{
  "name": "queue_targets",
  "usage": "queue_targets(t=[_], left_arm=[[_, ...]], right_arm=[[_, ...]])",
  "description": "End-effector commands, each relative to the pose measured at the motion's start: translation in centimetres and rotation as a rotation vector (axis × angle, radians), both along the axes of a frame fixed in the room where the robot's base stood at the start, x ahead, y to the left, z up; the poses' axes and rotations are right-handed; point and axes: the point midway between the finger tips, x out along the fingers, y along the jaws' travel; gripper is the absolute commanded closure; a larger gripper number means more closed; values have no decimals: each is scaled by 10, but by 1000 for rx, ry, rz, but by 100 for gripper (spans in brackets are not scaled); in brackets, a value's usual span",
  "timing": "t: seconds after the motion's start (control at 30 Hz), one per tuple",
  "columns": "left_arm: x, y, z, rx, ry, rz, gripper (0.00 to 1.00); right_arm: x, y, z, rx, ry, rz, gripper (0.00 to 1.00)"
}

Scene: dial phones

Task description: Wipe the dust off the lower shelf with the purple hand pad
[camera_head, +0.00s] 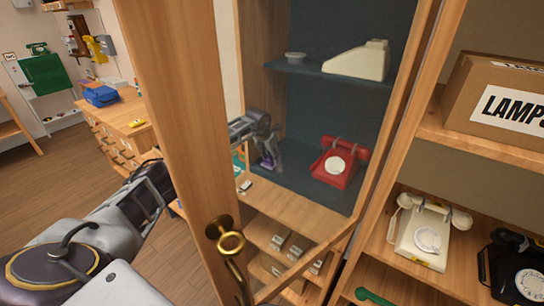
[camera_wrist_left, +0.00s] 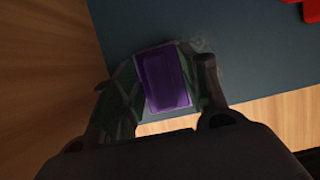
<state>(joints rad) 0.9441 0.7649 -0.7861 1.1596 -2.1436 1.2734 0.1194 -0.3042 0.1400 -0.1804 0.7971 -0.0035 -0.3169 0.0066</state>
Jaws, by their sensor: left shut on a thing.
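The purple hand pad (camera_wrist_left: 167,80) is between the fingers of my left gripper (camera_wrist_left: 165,85) in the left wrist view, over the front left part of the dark blue-grey lower shelf (camera_wrist_left: 255,70). I cannot tell whether the pad touches the shelf. A faint greyish smudge, perhaps dust (camera_wrist_left: 205,45), shows just beyond the pad. In the head view my left gripper (camera_head: 267,152) is inside the cabinet at the left end of the lower shelf (camera_head: 318,194), with a bit of purple below it. My right gripper is not in view.
A red dial phone (camera_head: 340,162) stands on the lower shelf, right of my gripper. The upper shelf (camera_head: 310,69) holds a cream phone (camera_head: 358,60) and a small grey dish (camera_head: 295,57).

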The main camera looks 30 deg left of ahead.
Motion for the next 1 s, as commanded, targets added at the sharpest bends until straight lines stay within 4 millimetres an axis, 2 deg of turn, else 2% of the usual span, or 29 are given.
queue_targets(t=[0.7,1.0], left_arm=[[3,33,2,0,-1,1,75],[3,38,3,1,-1,2,75]], right_arm=[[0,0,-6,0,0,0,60],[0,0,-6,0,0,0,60]])
